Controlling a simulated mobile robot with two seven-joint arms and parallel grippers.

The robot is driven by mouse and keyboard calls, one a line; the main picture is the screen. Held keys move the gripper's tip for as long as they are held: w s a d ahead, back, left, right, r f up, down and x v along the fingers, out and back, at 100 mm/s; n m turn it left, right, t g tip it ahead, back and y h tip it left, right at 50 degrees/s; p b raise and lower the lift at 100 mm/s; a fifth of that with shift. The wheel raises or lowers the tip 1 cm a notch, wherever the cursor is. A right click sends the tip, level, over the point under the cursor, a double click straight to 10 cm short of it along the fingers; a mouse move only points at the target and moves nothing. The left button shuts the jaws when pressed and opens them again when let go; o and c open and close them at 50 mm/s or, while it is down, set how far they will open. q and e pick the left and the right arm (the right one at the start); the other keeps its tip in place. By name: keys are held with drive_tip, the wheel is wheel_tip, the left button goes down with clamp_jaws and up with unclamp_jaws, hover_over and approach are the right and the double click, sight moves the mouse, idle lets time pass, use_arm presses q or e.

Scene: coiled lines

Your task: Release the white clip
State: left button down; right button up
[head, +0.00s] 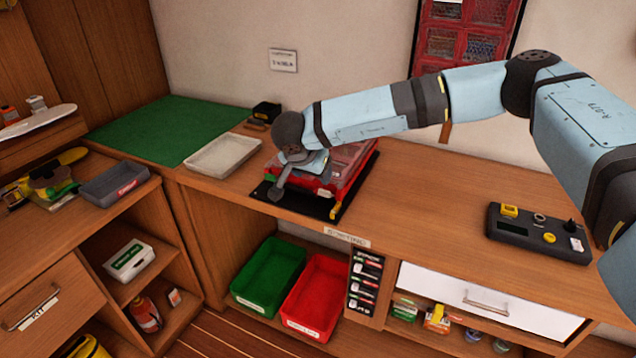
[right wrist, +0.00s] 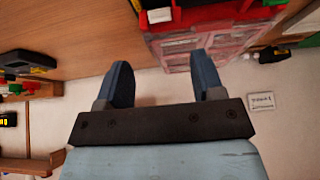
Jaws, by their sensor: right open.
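A red case (head: 352,172) with a clear lid sits on a black mat (head: 270,192) on the wooden bench. It also shows upside down in the right wrist view (right wrist: 225,38). A small white clip (right wrist: 158,16) shows on the case's side in that view, beside a yellow one (right wrist: 137,4). My right gripper (head: 283,184) is over the left end of the case. In the right wrist view its two fingers (right wrist: 164,78) are apart with nothing between them, short of the clip. My left gripper is not in view.
A pale tray (head: 222,155) and a green mat (head: 165,130) lie left of the case. A black control box (head: 540,236) stands at the right. Green (head: 268,278) and red (head: 316,296) bins are below. The bench between case and control box is clear.

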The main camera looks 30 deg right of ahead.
drive_tip(key=shift+v, duration=1.6)
drive_tip(key=shift+f, duration=0.1)
